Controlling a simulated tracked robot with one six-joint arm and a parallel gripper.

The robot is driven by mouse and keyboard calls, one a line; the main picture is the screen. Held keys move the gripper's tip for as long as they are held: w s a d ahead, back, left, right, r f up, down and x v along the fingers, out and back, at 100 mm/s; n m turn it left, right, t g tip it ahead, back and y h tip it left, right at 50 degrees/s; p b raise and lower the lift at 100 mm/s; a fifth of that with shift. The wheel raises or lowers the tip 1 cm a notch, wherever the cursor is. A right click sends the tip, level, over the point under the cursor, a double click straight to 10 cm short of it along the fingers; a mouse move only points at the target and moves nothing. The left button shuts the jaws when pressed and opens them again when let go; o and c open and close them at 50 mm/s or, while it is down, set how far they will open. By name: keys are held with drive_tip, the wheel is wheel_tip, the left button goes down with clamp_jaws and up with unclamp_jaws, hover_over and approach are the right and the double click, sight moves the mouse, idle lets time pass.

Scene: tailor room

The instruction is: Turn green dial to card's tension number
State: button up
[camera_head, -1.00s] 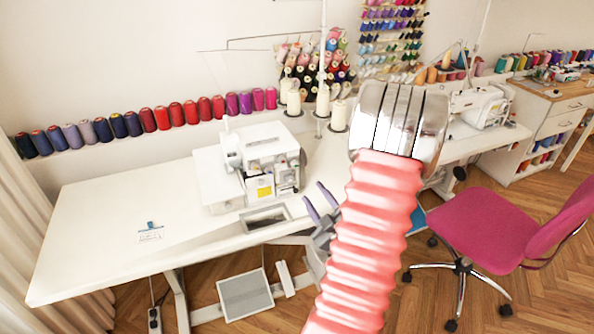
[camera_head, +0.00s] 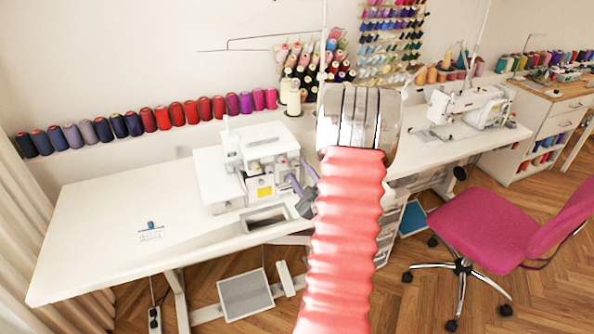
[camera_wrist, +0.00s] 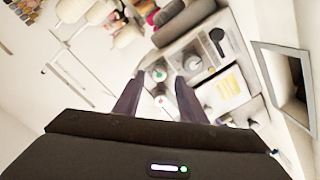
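The white overlock machine (camera_head: 262,150) stands on the white table. In the wrist view its front (camera_wrist: 215,95) is close, with small round dials on it. A green-marked dial (camera_wrist: 159,75) shows between the tips of my gripper (camera_wrist: 160,77); a red-marked dial (camera_wrist: 160,100) is below it in the picture. My gripper's purple fingers are apart with nothing held. In the head view my gripper (camera_head: 299,176) is at the machine's right front. I cannot tell whether the fingers touch the dial. A small card (camera_head: 151,235) with a blue clip lies on the table at the left; its print is unreadable.
Thread cones (camera_head: 293,101) stand behind the machine, and a row of spools (camera_head: 163,117) lines the wall. A second sewing machine (camera_head: 470,106) stands further right. A pink chair (camera_head: 487,222) is on the floor at right.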

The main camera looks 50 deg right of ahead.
sight(295, 164)
drive_tip(key=shift+x, duration=1.15)
drive_tip(key=shift+c, duration=0.4)
clamp_jaws()
drive_tip(key=shift+a, duration=0.2)
drive_tip(key=shift+d, duration=0.1)
